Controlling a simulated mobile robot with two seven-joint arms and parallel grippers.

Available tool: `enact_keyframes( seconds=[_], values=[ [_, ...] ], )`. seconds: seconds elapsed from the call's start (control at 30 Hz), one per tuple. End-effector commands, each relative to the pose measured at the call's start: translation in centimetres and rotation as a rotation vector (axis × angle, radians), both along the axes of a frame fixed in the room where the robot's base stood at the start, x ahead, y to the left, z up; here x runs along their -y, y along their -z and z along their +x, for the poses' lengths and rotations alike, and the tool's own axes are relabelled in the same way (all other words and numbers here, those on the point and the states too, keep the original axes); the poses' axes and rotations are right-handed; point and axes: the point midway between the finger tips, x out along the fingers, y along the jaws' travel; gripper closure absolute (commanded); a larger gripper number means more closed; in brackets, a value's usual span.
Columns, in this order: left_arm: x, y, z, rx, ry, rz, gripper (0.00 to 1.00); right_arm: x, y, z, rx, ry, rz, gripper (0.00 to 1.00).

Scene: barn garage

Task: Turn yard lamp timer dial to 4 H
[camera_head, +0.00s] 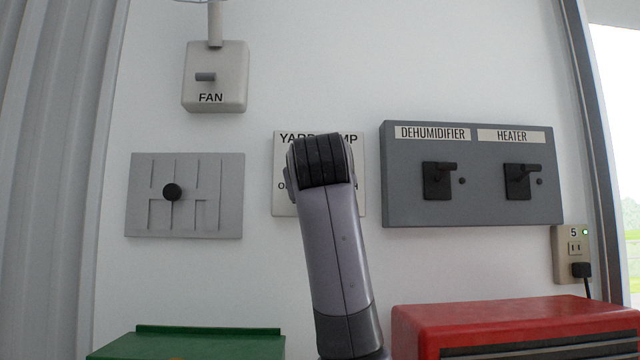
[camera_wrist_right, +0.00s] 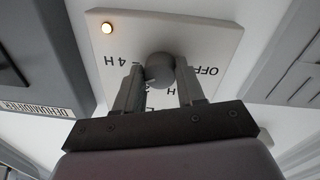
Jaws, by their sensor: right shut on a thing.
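The yard lamp timer plate (camera_head: 284,205) is on the white wall in the head view, mostly covered by my right arm and gripper (camera_head: 320,160). In the right wrist view the plate (camera_wrist_right: 215,35) appears turned over, with "4 H" left of the dial and "OFF" right of it. The grey round dial (camera_wrist_right: 160,64) is between the two fingers of my right gripper (camera_wrist_right: 158,88), which is shut on it. A small lamp (camera_wrist_right: 107,28) glows at the plate's corner. The dial's exact pointing direction cannot be told. My left gripper is not in view.
A fan switch box (camera_head: 214,80) and a slotted plate with a black knob (camera_head: 172,192) are to the left. A grey dehumidifier and heater panel (camera_head: 470,205) is close on the right, above an outlet (camera_head: 574,250). Green (camera_head: 200,345) and red (camera_head: 500,320) boxes stand below.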

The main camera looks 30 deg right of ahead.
Motion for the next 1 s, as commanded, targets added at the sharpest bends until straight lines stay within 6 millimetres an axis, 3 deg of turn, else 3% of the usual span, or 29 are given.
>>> enact_keyframes(
  seconds=[0.5,1.0],
  values=[
    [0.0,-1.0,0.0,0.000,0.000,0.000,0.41,-0.1,0.2,0.2,0.192,0.000,0.333,0.92],
    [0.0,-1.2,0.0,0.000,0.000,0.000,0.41,-0.1,0.3,0.2,0.244,0.002,0.416,0.92]
  ],
)
